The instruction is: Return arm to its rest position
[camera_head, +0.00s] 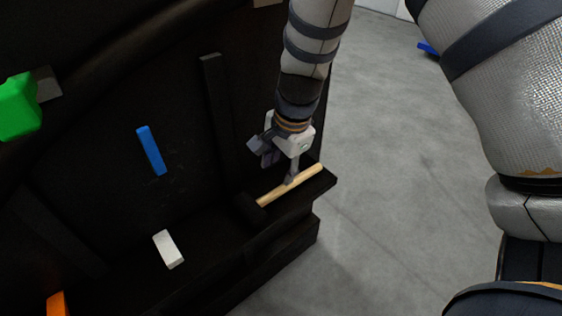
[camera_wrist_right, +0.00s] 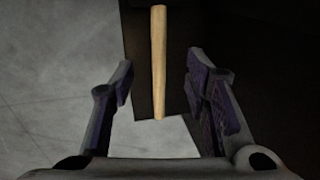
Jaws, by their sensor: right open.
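My right gripper (camera_head: 277,168) hangs from the arm that comes down from the top in the head view. Its fingers are just above a light wooden stick (camera_head: 302,182), like a handle, that lies on a dark ledge (camera_head: 318,190). A dark block sits at the stick's lower left end; I cannot tell whether they are joined. In the right wrist view my right gripper (camera_wrist_right: 160,92) is open, with nothing held. The wooden stick (camera_wrist_right: 158,62) shows there between and beyond the fingertips, apart from both. My left gripper is not in view.
A large dark structure (camera_head: 110,195) fills the left. On it are a blue bar (camera_head: 151,150), a white block (camera_head: 168,249), a green block (camera_head: 18,106) and an orange piece (camera_head: 57,304). Grey floor (camera_head: 400,150) lies open to the right. A small blue object (camera_head: 428,48) lies farther back.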

